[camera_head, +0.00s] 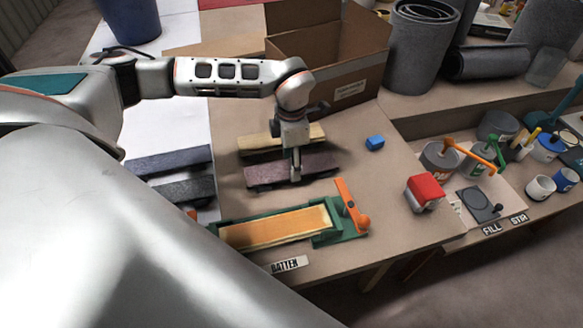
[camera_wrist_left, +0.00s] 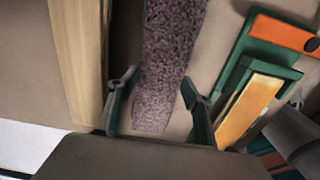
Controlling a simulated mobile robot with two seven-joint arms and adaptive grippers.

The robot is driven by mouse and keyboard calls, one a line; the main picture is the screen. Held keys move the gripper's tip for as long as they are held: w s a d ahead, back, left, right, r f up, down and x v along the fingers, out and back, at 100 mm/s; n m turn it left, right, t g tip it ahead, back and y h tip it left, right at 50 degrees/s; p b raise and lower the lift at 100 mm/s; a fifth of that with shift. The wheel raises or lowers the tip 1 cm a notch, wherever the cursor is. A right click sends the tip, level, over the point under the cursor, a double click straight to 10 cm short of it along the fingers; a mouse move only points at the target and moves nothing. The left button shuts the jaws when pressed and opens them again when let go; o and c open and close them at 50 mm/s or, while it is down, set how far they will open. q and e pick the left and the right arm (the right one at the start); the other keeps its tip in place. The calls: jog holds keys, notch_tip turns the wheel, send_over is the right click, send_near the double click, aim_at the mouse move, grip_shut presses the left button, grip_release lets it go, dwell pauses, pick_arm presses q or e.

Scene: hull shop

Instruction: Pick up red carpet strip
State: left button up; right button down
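The red carpet strip (camera_head: 262,174), a dull purplish red, lies on the bench in the head view, in front of a pale wooden strip (camera_head: 258,141). My left gripper (camera_head: 295,174) is over its middle, pointing down. In the left wrist view the carpet strip (camera_wrist_left: 170,45) runs between the two spread fingers of my left gripper (camera_wrist_left: 160,92), with a gap at the right finger. I cannot tell how far the fingertips reach down beside it. My right gripper is in neither view.
A green fixture with a yellow batten (camera_head: 275,228) and an orange clamp (camera_head: 352,207) is close in front. Grey strips (camera_head: 175,160) lie at the left. A cardboard box (camera_head: 345,85) stands behind. A blue block (camera_head: 375,143) and a red-topped container (camera_head: 424,190) are at right.

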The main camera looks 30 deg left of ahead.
pick_arm(q)
jog(key=c, duration=0.4)
jog(key=shift+r, duration=0.1)
